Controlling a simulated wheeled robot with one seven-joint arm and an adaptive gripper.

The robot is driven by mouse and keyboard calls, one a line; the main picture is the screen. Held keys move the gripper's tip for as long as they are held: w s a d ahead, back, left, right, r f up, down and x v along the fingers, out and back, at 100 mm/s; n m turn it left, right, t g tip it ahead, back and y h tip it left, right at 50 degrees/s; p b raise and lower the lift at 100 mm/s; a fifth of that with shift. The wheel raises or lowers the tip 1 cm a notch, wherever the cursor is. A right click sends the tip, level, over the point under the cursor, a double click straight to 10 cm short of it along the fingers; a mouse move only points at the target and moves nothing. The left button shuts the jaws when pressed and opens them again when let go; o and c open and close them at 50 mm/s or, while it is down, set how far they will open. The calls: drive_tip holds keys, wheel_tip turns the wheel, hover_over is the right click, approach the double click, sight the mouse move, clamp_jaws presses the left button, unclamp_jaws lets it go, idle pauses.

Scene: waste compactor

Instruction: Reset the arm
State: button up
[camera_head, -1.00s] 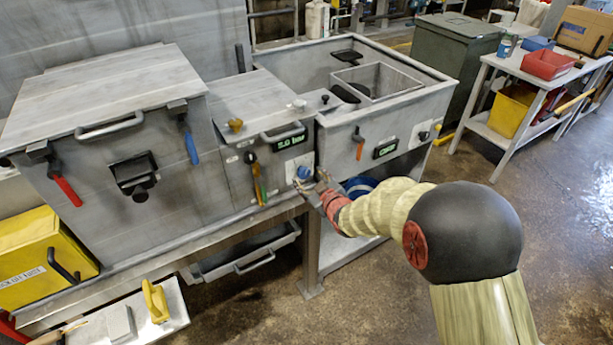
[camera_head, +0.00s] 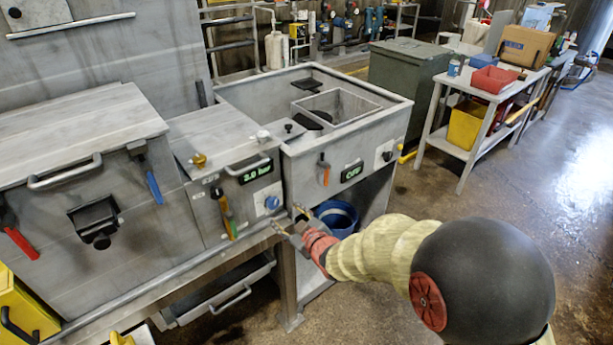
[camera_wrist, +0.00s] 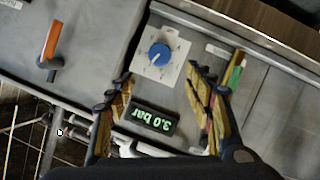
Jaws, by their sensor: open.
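My gripper (camera_head: 286,218) is open and empty, just in front of the control panel and low to the right of the blue dial (camera_head: 271,202). In the wrist view, the two fingers of my gripper (camera_wrist: 160,82) are spread wide, with the blue dial (camera_wrist: 159,54) on its white plate showing between them. The fingers look apart from the dial. The green pressure display (camera_wrist: 154,119) is also between them, upside down, and reads 3.0 bar. My arm reaches in from the lower right of the head view, bent at a black joint.
An orange-handled lever (camera_head: 323,170) is on the right-hand unit, and a green-and-orange handle (camera_head: 226,213) is left of the dial. A blue bucket (camera_head: 337,218) stands below. A white table (camera_head: 478,87) with bins is at the right. Open floor lies between.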

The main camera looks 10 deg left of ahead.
drive_tip(key=s+d+f+m+g+h, duration=0.25)
drive_tip(key=s+d+f+h, duration=0.2)
drive_tip(key=d+f, duration=0.35)
drive_tip(key=s+d+m+g+h, duration=0.2)
drive_tip(key=s+d+g, duration=0.1)
drive_tip(key=s+d, duration=0.35)
drive_tip(key=s+d+r+m+h+p, duration=0.1)
drive_tip(key=s+d+r+m, duration=0.7)
drive_tip(key=s+d+r, duration=1.4)
drive_tip(key=shift+d+r+m+h, duration=0.35)
drive_tip(key=shift+r+h, duration=0.3)
drive_tip(key=shift+r, duration=0.25)
